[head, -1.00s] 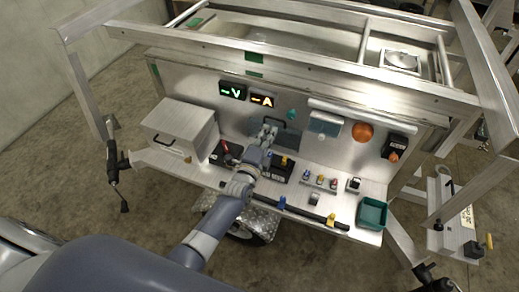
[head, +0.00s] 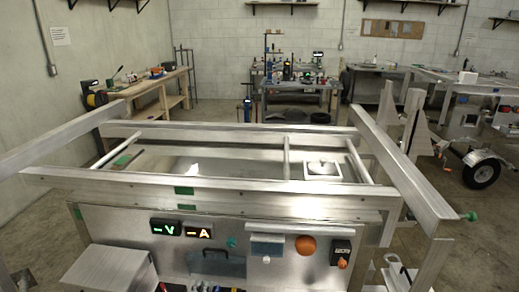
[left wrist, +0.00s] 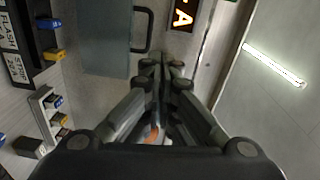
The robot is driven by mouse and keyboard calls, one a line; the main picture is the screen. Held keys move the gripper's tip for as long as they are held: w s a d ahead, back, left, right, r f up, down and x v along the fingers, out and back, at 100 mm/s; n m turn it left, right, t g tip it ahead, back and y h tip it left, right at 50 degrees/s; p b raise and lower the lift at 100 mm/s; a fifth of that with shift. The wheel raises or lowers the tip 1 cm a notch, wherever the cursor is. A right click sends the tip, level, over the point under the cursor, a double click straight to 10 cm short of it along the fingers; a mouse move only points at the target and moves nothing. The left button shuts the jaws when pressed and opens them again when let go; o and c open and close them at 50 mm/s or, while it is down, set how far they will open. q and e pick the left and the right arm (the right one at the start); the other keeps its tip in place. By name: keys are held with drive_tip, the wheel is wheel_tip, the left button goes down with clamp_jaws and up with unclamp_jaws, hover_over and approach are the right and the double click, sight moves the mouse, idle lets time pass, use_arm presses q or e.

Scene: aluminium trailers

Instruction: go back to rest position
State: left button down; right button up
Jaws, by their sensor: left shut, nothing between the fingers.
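My left gripper (left wrist: 161,80) shows in the left wrist view with its two fingers together and nothing between them. It points at the metal panel, close to the grey-blue box (left wrist: 105,45) with a dark handle and below the lit A display (left wrist: 182,17). In the head view my left arm is almost wholly below the picture. The same grey-blue box (head: 217,264) shows there on the trailer's panel, under the V display (head: 166,229) and A display (head: 199,232). My right gripper is in neither view.
The aluminium trailer frame (head: 215,192) stands right in front, with bars out to both sides. An orange round lamp (head: 305,246) and a silver box (head: 107,270) are on its panel. In the left wrist view, coloured connectors (left wrist: 55,54) are at left. Workbenches (head: 297,86) stand behind.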

use_arm(q)
drive_tip(key=s+a+f+n+g, duration=0.15)
drive_tip(key=s+n+g, duration=0.6)
drive_tip(key=s, duration=0.75)
drive_tip(key=s+f+n+g, duration=0.2)
drive_tip(key=s+n+g, duration=0.55)
drive_tip(key=s, duration=0.75)
wheel_tip(320, 180, down, 29)
drive_tip(key=s+b, duration=0.1)
drive_tip(key=b, duration=0.2)
drive_tip(key=s+a+f+g+y+b, duration=0.1)
drive_tip(key=s+a+f+b, duration=0.1)
drive_tip(key=s+f, duration=1.5)
drive_tip(key=shift+a+f+g, duration=0.3)
drive_tip(key=shift+a+f, duration=0.35)
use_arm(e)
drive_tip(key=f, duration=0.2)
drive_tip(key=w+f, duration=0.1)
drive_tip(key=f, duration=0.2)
